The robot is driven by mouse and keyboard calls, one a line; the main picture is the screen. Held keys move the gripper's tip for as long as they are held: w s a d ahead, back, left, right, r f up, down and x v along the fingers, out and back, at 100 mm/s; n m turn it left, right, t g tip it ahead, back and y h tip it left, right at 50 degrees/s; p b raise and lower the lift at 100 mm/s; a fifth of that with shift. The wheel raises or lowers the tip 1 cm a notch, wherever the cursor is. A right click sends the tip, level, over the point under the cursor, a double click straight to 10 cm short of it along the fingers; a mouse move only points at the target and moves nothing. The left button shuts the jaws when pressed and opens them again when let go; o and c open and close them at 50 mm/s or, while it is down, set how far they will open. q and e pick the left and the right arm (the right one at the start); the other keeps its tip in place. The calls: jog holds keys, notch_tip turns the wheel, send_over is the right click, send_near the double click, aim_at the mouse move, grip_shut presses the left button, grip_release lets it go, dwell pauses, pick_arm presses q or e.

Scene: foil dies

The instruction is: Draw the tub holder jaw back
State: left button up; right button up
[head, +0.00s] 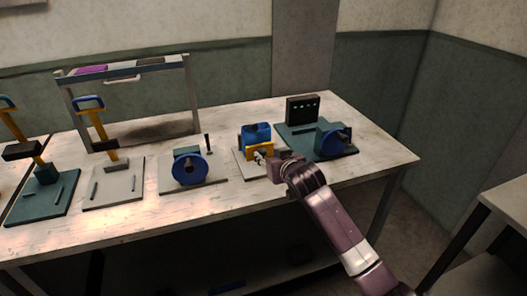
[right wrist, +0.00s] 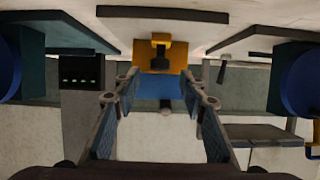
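The tub holder is a blue block (head: 256,132) with a yellow jaw (head: 262,149) on its near side, standing on a pale plate (head: 241,163). In the right wrist view, which looks upside down, the yellow jaw (right wrist: 179,56) has a dark knob on its face, and the blue block (right wrist: 150,83) shows beyond it. My right gripper (head: 266,157) is at the near side of the jaw. In the right wrist view its two fingers (right wrist: 158,101) are spread apart with the jaw seen in line between them. Whether they touch it cannot be told. My left gripper is not in view.
A blue round device (head: 189,168) stands left of the holder, another (head: 334,140) right, beside a dark box with green lights (head: 303,109). Further left are lever presses (head: 112,160) and a rack (head: 128,73). The table's front right (head: 372,166) is clear.

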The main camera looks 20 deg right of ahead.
aim_at(264, 153)
jog(key=x, duration=0.3)
jog(key=shift+w+f, duration=0.25)
jog(key=shift+w, duration=0.1)
jog(key=shift+w+f, duration=0.25)
jog(key=shift+w, duration=0.35)
jog(key=shift+c, duration=1.5)
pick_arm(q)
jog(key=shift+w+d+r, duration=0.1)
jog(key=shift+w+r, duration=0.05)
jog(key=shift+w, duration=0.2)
pick_arm(e)
grip_shut()
